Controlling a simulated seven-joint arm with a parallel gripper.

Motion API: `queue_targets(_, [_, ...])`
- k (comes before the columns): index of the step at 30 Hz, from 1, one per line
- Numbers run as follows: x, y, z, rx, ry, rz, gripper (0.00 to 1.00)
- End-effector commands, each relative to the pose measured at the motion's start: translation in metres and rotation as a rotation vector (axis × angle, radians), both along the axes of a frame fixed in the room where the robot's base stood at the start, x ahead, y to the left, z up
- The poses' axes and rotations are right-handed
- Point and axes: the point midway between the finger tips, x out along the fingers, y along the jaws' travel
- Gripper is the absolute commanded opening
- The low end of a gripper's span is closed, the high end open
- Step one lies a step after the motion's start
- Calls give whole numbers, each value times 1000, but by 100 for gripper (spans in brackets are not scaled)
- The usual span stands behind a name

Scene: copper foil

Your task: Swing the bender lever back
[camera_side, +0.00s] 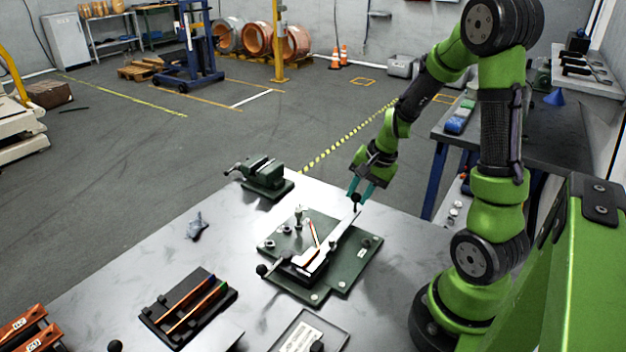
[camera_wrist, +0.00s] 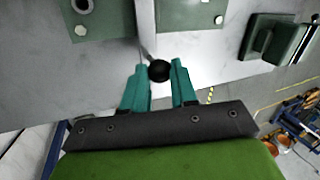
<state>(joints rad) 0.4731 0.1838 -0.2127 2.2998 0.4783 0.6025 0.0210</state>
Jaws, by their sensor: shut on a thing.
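The bender stands on a green baseplate (camera_side: 356,268) on the table. Its long pale lever (camera_side: 341,236) reaches toward the back right, and a black ball knob (camera_side: 355,198) sits at its far end. My gripper (camera_side: 361,188) has teal fingers and is shut on this knob. In the wrist view the knob (camera_wrist: 159,71) lies between the fingertips of my gripper (camera_wrist: 160,80). A thin copper-coloured strip (camera_side: 314,234) stands tilted at the middle of the bender. A second black ball (camera_side: 261,270) sticks out at the bender's left side.
A green vise (camera_side: 263,172) stands at the back left of the table.

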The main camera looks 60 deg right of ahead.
Motion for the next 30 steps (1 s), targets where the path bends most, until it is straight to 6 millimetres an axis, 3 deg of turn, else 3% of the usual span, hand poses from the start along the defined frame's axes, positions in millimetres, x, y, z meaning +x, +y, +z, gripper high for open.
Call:
queue_targets(22, [-9,0,0,3,3,-46,0])
queue_targets(23, [-10,0,0,3,3,-47,32])
queue_targets(27, [-9,0,0,2,2,-45,53])
queue_targets(30, [-8,0,0,1,1,-44,53])
